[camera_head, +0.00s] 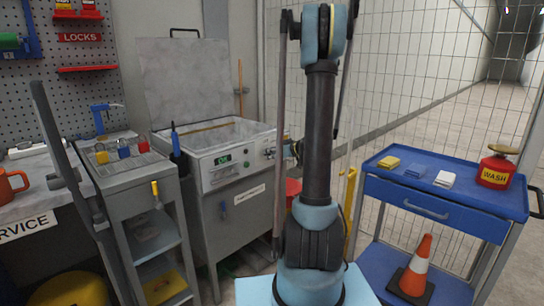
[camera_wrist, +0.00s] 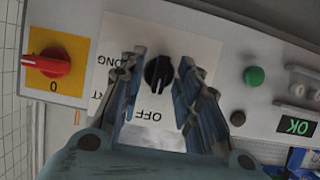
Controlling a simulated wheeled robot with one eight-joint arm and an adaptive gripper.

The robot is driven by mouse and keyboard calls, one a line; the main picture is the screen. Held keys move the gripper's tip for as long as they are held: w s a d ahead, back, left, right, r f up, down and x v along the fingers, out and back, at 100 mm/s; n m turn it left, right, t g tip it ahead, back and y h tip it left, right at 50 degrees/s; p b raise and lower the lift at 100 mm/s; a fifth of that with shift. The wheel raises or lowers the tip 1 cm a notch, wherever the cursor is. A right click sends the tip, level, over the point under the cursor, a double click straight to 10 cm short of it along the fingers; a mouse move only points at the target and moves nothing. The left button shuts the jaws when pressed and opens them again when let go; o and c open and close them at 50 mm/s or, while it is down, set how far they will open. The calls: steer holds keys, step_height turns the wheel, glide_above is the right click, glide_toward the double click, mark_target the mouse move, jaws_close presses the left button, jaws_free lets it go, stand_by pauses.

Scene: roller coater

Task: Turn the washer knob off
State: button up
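The washer (camera_head: 207,171) stands left of centre in the head view, with its lid raised. In the wrist view, its black knob (camera_wrist: 158,73) sits on a white label plate with upside-down words, "OFF" and "LONG" among them. The knob's grip bar runs roughly up and down in the picture. I cannot tell for sure which label it points to. My gripper (camera_wrist: 162,62) is open, with one finger on each side of the knob and a gap visible on both sides. In the head view, the gripper is mostly hidden behind my arm at the panel's right end.
Left of the knob in the wrist view is a red rotary switch (camera_wrist: 46,62) on a yellow plate. A blue cart (camera_head: 450,198) stands right in the head view, a grey cart (camera_head: 128,168) left.

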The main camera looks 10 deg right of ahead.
steer(key=v, duration=1.1)
steer(key=shift+s+d, duration=0.25)
steer(key=shift+s, duration=0.1)
steer(key=s+a+f+m+g+h, duration=0.1)
steer(key=s+a+m+g, duration=0.15)
steer(key=s+a, duration=0.45)
steer(key=s+a+f+m+g+h, duration=0.1)
steer(key=s+a+f+g, duration=0.15)
steer(key=s, duration=0.75)
steer(key=s+d+f+m+g+h, duration=0.1)
steer(key=s+f+m+h, duration=0.1)
steer(key=s, duration=0.7)
steer(key=s+d+f+m+g+h, duration=0.1)
steer(key=s+d+f+g+h, duration=0.1)
steer(key=s, duration=0.7)
steer(key=shift+f+m+g+h, duration=0.35)
steer(key=shift+f+h, duration=0.3)
steer(key=shift+h, duration=0.25)
